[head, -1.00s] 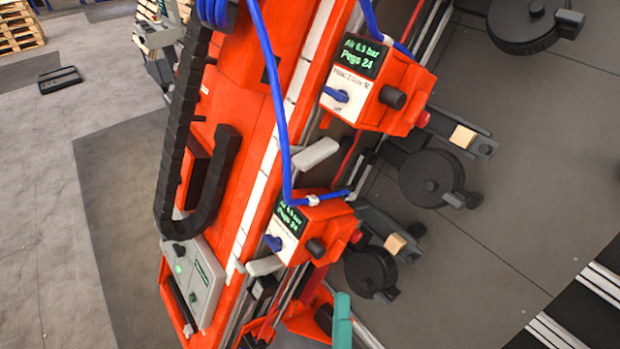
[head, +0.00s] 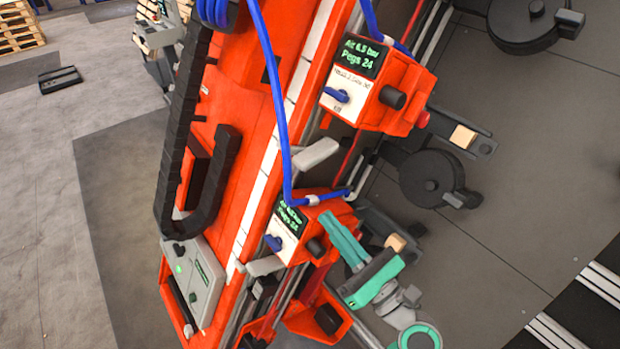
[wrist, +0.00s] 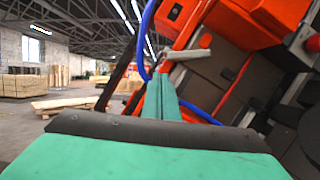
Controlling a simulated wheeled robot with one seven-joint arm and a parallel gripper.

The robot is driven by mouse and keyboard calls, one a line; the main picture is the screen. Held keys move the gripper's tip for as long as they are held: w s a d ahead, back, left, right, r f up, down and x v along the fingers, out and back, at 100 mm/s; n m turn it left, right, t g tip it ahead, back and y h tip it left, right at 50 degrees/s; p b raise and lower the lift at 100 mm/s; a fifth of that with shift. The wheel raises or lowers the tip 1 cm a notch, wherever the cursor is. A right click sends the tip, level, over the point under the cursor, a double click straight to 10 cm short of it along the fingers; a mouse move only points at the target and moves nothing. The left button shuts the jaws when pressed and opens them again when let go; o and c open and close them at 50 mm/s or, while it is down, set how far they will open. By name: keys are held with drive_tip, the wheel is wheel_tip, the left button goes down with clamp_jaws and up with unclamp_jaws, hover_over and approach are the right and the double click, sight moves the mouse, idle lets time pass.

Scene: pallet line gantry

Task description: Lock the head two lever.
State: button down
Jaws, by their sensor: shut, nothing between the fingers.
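Two orange head boxes show in the head view, an upper one (head: 405,72) and a lower one (head: 322,205). I cannot read which is head two. A pale grey lever (head: 316,153) sits below the upper box, and another grey lever (head: 265,266) sits below the lower box. My gripper (head: 327,220), with teal fingers, is shut and empty in front of the lower box, to the right of its blue knob (head: 273,242). In the wrist view, the shut fingers (wrist: 160,80) point up near a pale grey lever (wrist: 187,54); contact is unclear.
Blue hoses (head: 283,120) run down across the orange beam and loop by the lower box. Black rollers (head: 430,178) and brackets with wooden blocks (head: 463,137) stick out at the right. A grey control panel (head: 195,282) is at lower left. Open floor lies farther left.

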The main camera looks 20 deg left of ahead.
sight(316, 153)
drive_tip(key=shift+w+d+r+n+g+h, duration=0.2)
drive_tip(key=shift+w+n+h, duration=0.1)
drive_tip(key=shift+w+n, duration=0.45)
drive_tip(key=shift+w+d+r+n+g+h, duration=0.15)
drive_tip(key=shift+w+n+h, duration=0.15)
drive_tip(key=shift+w+n, duration=0.4)
drive_tip(key=shift+w, duration=0.15)
drive_tip(key=shift+a, duration=0.15)
drive_tip(key=x, duration=1)
drive_tip(key=shift+w, duration=0.1)
